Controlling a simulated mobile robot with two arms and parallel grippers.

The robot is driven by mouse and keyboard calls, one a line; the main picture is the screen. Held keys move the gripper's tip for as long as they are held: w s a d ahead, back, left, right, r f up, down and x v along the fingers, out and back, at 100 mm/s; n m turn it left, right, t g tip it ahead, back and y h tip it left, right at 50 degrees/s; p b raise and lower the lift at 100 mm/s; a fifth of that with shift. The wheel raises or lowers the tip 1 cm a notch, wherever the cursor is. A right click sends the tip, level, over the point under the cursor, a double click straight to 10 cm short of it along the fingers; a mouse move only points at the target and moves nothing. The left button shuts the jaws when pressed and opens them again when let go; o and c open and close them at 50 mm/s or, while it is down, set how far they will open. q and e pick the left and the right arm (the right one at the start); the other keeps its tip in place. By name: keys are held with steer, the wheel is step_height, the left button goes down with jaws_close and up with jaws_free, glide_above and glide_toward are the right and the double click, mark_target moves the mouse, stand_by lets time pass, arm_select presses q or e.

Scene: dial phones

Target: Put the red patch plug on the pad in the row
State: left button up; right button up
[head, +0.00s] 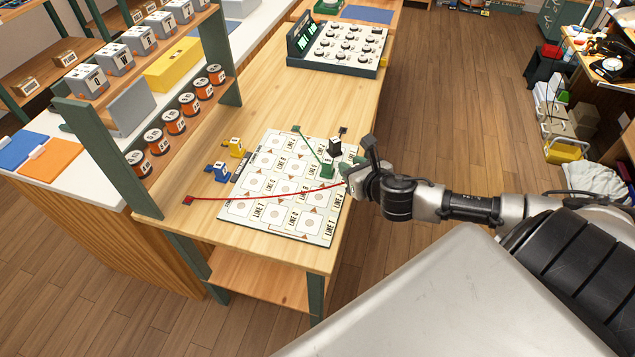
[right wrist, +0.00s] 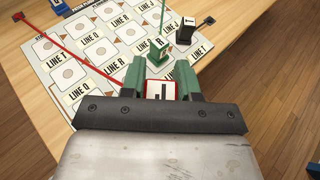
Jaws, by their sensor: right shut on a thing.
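My right gripper (head: 354,182) is at the right edge of the white board of labelled pads (head: 240,208). In the right wrist view its green fingers (right wrist: 160,82) are shut on the red patch plug (right wrist: 161,91), whose pale top with a dark mark shows between them. A red cord (head: 265,196) runs from it across the board to a small dark red end (head: 188,200) on the table at left. A green plug (head: 328,171) and a black plug (head: 335,147) stand on the board's right side, just beyond the gripper. The pad under the red plug is hidden. My left gripper is not in view.
A blue plug (head: 221,173) and a yellow plug (head: 236,148) stand on the table left of the board. A green cord (head: 310,144) crosses the board's far part. A shelf with orange spools (head: 174,122) rises at left; a dial console (head: 345,45) stands behind.

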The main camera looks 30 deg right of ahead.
steer(key=w+a+f, duration=0.1)
steer(key=w, duration=0.1)
steer(key=w+a+f, duration=0.2)
steer(key=w, duration=0.1)
steer(key=w+a+f, duration=0.2)
steer(key=shift+w+a+f, duration=0.15)
steer(key=shift+w, duration=0.05)
step_height(320, 180, down, 4)
steer(key=shift+f, duration=0.1)
steer(key=o, duration=0.9)
steer(key=shift+o, duration=0.2)
steer(key=v, duration=1.2)
